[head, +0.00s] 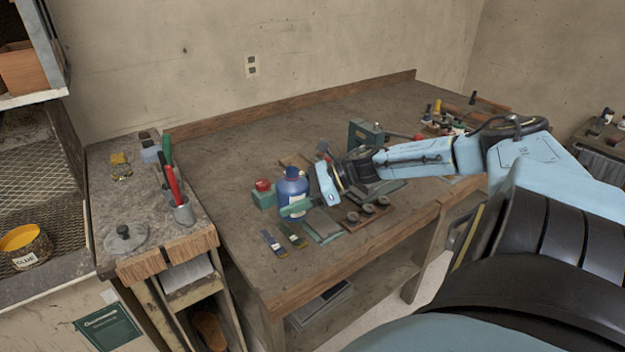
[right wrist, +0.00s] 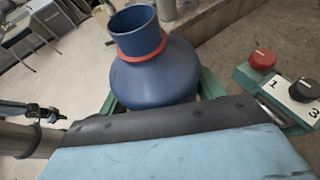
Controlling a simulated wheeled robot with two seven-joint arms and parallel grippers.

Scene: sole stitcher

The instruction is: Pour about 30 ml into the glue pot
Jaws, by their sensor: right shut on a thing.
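The glue pot (head: 25,247) stands at the far left in the head view. It is a round tin labelled GLUE with yellow-orange contents showing at its open top. My right gripper (head: 297,207) is at the front left of the bench, shut on a blue bottle (head: 293,185). In the right wrist view the bottle (right wrist: 152,62) has a wide body, an open flared neck and a red ring. Green fingers of the right gripper (right wrist: 160,92) lie on both sides of it. The bottle's base is hidden, so I cannot tell whether it touches the bench. My left gripper is not in view.
A green box with a red knob (head: 262,186) sits just left of the bottle. A grey cup (head: 184,213) with upright tools and a round lid (head: 124,238) stand on the side stand (head: 165,235) between bottle and pot. Flat tools (head: 272,242) lie in front.

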